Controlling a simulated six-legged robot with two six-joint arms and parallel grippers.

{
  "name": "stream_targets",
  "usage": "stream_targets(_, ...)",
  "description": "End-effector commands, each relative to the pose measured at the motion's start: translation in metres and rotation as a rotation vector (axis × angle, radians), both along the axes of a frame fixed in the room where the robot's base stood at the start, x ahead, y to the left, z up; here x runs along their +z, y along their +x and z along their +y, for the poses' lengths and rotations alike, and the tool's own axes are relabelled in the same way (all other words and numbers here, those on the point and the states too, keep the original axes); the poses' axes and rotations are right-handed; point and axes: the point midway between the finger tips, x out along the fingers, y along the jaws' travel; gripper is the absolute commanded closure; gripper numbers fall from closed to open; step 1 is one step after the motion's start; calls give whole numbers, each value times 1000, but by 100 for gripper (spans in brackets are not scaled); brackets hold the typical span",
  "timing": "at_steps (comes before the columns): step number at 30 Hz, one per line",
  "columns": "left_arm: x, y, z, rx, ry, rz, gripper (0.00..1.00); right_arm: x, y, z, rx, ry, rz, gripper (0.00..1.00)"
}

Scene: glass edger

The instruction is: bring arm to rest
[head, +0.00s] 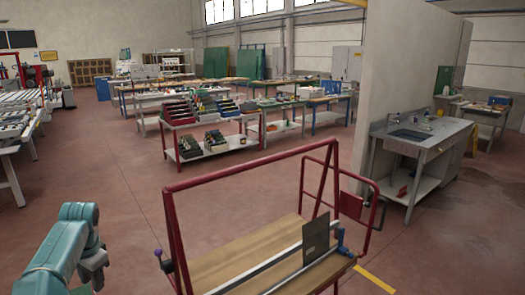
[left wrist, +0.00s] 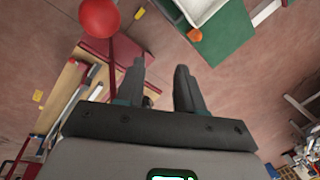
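My left arm, teal, comes in at the lower left of the head view, bent, with its dark end (head: 96,268) hanging down over the bare floor. In the left wrist view my left gripper (left wrist: 159,82) shows two dark fingers standing apart, with a clear gap and nothing held between them. The floor shows beyond the fingertips. My right arm and gripper are in neither view.
A red-framed cart (head: 185,185) with a wooden top stands ahead to the right, left of a sink bench (head: 425,140). Workbenches stand farther back. The wrist view shows a red ball (left wrist: 100,16) and a green surface (left wrist: 228,38). Floor left of the cart is clear.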

Motion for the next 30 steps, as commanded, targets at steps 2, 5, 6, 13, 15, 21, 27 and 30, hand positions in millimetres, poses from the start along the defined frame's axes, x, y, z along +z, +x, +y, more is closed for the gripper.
stream_targets(2,-9,3,-4,-8,-9,2,63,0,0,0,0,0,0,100)
stream_targets(5,-31,11,-17,-26,-30,-5,63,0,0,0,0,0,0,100)
stream_targets(6,-40,14,-23,-31,-40,-9,63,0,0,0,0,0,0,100)
stream_targets(13,-96,23,-65,-58,-111,-29,63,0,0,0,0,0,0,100)
stream_targets(15,-116,22,-82,-63,-140,-35,63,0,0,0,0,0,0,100)
stream_targets(21,-190,-1,-155,-45,-266,-45,63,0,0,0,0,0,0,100)
stream_targets(27,-269,-88,-259,83,-445,-30,63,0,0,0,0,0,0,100)
stream_targets(30,-289,-141,-296,173,-501,-14,63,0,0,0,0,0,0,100)
